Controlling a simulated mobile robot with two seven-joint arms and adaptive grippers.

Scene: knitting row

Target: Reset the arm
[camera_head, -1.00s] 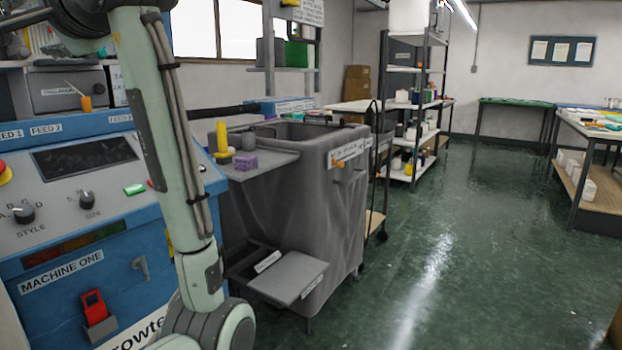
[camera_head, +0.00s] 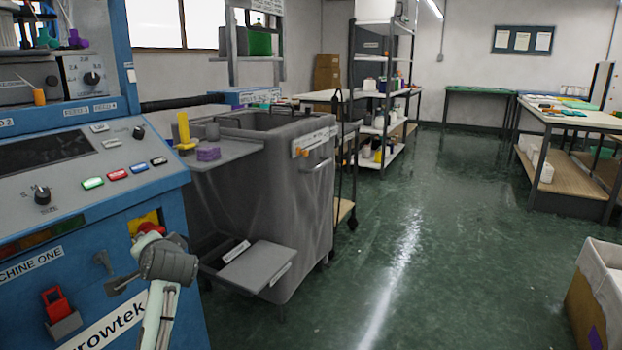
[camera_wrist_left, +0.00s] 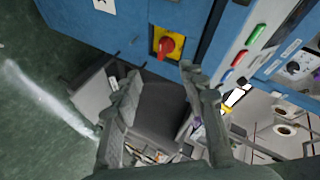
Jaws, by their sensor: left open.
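My left arm (camera_head: 165,275) rises from the bottom of the head view in front of the blue machine (camera_head: 75,225). Its wrist is low, beside the red knob (camera_head: 150,230) on a yellow plate, and partly covers that plate. In the left wrist view my left gripper (camera_wrist_left: 160,95) is open, with its two fingers apart and nothing between them. The red knob (camera_wrist_left: 167,45) shows beyond the fingertips, apart from them. My right gripper is in neither view.
A grey cart (camera_head: 275,200) with a low flap (camera_head: 258,268) stands just right of the machine. The green floor (camera_head: 430,240) is clear in the middle. A box with a white liner (camera_head: 600,290) is at the lower right, and a worktable (camera_head: 565,120) stands behind it.

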